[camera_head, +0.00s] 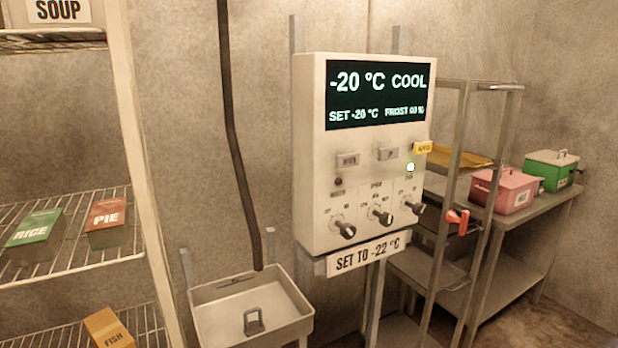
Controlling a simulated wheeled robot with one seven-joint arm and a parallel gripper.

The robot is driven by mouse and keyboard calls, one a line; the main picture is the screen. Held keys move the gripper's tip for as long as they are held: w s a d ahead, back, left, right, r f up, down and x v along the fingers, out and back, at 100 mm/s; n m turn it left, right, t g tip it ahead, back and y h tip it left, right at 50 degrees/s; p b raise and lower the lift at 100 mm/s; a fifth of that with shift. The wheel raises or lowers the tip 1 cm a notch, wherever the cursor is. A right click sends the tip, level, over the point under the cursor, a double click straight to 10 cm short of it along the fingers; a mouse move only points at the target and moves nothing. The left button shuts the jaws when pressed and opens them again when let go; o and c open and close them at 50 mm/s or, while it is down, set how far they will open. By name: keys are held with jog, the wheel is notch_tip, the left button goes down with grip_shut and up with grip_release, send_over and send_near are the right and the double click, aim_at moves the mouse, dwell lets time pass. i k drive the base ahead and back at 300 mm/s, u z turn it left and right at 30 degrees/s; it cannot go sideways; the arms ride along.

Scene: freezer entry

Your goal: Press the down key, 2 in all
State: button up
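A white control box (316,160) stands on a post at the centre. Its dark display (376,95) reads "-20 °C COOL", with "SET -20 °C" and a frost percentage below. Under the display are a left key (348,159) and a right key (387,153); their marks are too small to tell which one is down. Three dark knobs (381,215) sit in a row lower down. A sign (366,254) below the box reads "SET TO -22 °C". My gripper is not in view.
A wire shelf with a rice box (37,228), a pie box (107,221) and a fish box (108,328) stands left. A grey tray (205,312) is below the control box's left side. A red handle (457,220) sticks out at right, before a bench with a pink box (505,190).

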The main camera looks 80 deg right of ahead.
aim_at(342, 160)
jog(key=z, duration=3.1)
